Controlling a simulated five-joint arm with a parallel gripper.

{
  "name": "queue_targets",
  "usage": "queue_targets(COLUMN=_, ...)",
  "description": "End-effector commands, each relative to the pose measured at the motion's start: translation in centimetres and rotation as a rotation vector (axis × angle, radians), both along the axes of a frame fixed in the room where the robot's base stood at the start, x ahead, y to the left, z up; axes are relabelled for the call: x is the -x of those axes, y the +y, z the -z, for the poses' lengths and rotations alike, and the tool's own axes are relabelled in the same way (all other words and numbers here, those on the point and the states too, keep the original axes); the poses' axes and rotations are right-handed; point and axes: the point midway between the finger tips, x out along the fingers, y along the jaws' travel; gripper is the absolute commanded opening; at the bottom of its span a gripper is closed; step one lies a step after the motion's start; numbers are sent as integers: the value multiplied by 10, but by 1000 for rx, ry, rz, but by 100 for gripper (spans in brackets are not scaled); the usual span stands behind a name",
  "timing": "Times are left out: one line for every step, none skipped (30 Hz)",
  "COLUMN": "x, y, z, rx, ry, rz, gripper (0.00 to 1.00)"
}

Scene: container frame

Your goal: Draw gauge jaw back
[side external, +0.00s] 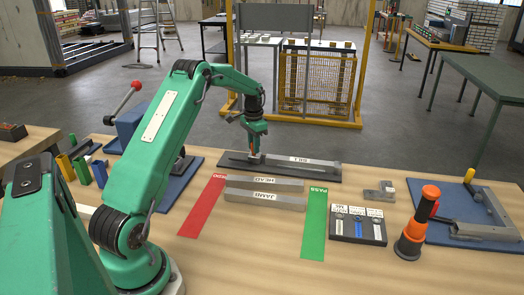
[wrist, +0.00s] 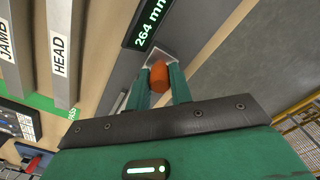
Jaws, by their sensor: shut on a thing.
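The gauge (side external: 238,174) is a long dark base on the wooden bench. A grey bar labelled SILL (side external: 318,168) lies along it. In the wrist view the gauge's display (wrist: 150,22) reads 264 mm. My gripper (side external: 254,156) is over the left part of the gauge. In the wrist view my gripper (wrist: 161,88) has its green fingers shut on an orange knob (wrist: 158,74). A pale metal piece, apparently the gauge jaw (wrist: 157,50), shows just beyond the knob. The fingers hide part of the knob, and how it joins the jaw is not clear.
Bars labelled HEAD (side external: 265,183) and JAMB (side external: 265,197) lie in front of the gauge, between a red strip (side external: 203,207) and a green PASS strip (side external: 314,225). A labelled dark tray (side external: 357,226), a metal block (side external: 379,192) and an orange-black tool (side external: 417,225) stand to the right.

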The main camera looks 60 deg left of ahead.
Motion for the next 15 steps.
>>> queue_targets(x=8, y=8, z=0, rx=0, ry=0, rz=-5, gripper=0)
queue_targets(x=12, y=12, z=0, rx=0, ry=0, rz=-5, gripper=0)
queue_targets(x=16, y=17, z=0, rx=0, ry=0, rz=-5, gripper=0)
queue_targets(x=20, y=21, z=0, rx=0, ry=0, rz=-5, gripper=0)
queue_targets(x=23, y=23, z=0, rx=0, ry=0, rz=-5, gripper=0)
queue_targets(x=25, y=26, z=0, rx=0, ry=-1, rz=-4, gripper=0)
queue_targets(x=27, y=27, z=0, rx=0, ry=-1, rz=-3, gripper=0)
queue_targets(x=28, y=28, z=0, rx=0, ry=-1, rz=-2, gripper=0)
queue_targets(x=29, y=29, z=0, rx=0, ry=-1, rz=-1, gripper=0)
queue_targets(x=29, y=29, z=0, rx=0, ry=-1, rz=-1, gripper=0)
queue_targets(x=29, y=29, z=0, rx=0, ry=-1, rz=-2, gripper=0)
queue_targets(x=29, y=30, z=0, rx=0, ry=-1, rz=-2, gripper=0)
queue_targets(x=29, y=30, z=0, rx=0, ry=0, rz=-3, gripper=0)
queue_targets(x=30, y=30, z=0, rx=0, ry=0, rz=-3, gripper=0)
queue_targets(x=30, y=30, z=0, rx=0, ry=0, rz=-4, gripper=0)
